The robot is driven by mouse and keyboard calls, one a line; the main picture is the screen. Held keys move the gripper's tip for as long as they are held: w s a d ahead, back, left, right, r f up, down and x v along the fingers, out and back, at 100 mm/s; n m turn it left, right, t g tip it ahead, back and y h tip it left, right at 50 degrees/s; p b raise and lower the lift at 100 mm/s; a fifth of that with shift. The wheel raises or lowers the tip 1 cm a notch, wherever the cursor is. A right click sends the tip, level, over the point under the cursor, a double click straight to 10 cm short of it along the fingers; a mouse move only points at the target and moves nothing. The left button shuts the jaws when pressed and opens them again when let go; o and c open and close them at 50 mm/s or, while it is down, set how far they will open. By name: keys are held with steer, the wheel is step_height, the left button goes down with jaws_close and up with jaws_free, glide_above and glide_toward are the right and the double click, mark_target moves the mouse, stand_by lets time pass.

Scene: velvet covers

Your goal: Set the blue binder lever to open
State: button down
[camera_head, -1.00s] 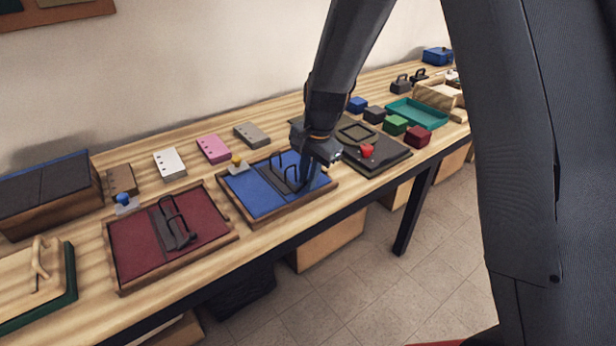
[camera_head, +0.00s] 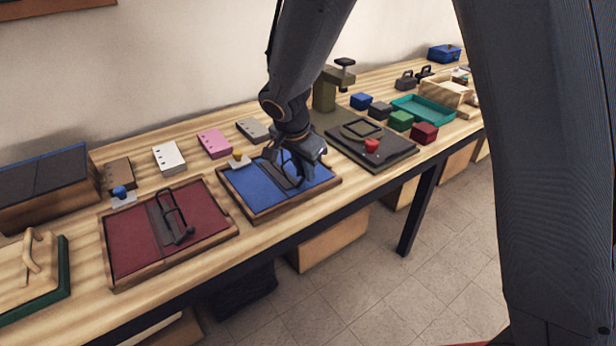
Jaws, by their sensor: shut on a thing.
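The blue binder (camera_head: 247,190) lies open-faced in a wooden frame near the middle of the table. A dark metal spine with rings runs across its centre. My gripper (camera_head: 291,178) is over this spine, pointing down, and is shut on the binder's lever. The fingers and arm hide most of the lever, so its exact angle cannot be told. A small stand with a yellow knob (camera_head: 238,157) is at the binder's back left corner.
A red binder (camera_head: 133,243) with a dark ring spine lies to the left. A dark press plate with a red knob (camera_head: 372,146) is to the right. White (camera_head: 169,157), pink (camera_head: 214,142) and grey (camera_head: 252,129) blocks stand behind. A teal tray (camera_head: 425,110) is farther right.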

mark_target(295, 192)
steer(key=shift+s+a+t+h+b, duration=0.2)
steer(key=shift+a+t+h+b, duration=0.35)
steer(key=shift+b, duration=2.3)
steer(key=shift+s+a+t+h+b, duration=0.2)
steer(key=shift+t+h+b, duration=0.5)
steer(key=shift+b, duration=2.1)
steer(key=h+b, duration=0.1)
steer(key=b, duration=0.2)
steer(key=s+a+t+h+b, duration=0.1)
steer(key=b, duration=0.3)
steer(key=shift+a+r+n+t+h, duration=0.15)
steer(key=shift+n+t+h, duration=0.1)
steer(key=shift+n+h, duration=0.15)
steer(key=c, duration=1.7)
jaws_free()
steer(key=shift+r, duration=0.1)
steer(key=v, duration=0.8)
